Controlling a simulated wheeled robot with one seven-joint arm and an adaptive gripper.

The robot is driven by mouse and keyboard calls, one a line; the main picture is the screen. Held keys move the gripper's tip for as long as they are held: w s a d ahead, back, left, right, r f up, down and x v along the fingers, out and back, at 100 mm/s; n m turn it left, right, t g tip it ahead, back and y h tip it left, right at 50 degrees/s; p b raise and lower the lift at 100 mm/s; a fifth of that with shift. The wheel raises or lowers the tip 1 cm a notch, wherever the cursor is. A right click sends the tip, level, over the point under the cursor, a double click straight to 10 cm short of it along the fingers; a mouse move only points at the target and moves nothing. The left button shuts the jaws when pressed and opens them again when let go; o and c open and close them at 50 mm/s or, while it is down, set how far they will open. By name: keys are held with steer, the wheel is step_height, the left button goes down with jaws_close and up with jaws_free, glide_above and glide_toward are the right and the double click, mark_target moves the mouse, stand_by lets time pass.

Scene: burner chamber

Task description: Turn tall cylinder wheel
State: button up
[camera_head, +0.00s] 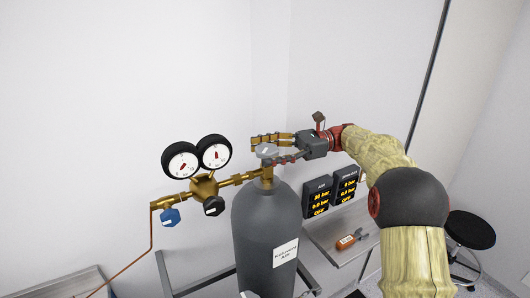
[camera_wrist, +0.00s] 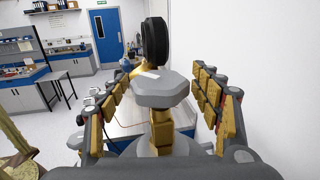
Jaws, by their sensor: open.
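The tall grey cylinder (camera_head: 263,235) stands upright with a white label on its front. Its grey wheel (camera_head: 266,150) tops the brass valve (camera_head: 267,176). In the wrist view the wheel (camera_wrist: 162,89) is a faceted knob with a pale mark on top, above the brass stem (camera_wrist: 162,135). My gripper (camera_head: 272,149) reaches in from the right at wheel height. It is open, with one finger on each side of the wheel.
A brass regulator (camera_head: 204,187) with two round gauges, a blue knob (camera_head: 170,216) and a black knob (camera_head: 214,206) joins the valve on the left. Two display boxes (camera_head: 318,198) stand behind on the right. A white wall is close behind the cylinder. A black stool (camera_head: 470,230) stands far right.

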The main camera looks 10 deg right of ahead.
mark_target(265, 148)
step_height(265, 148, up, 10)
stand_by(0.8)
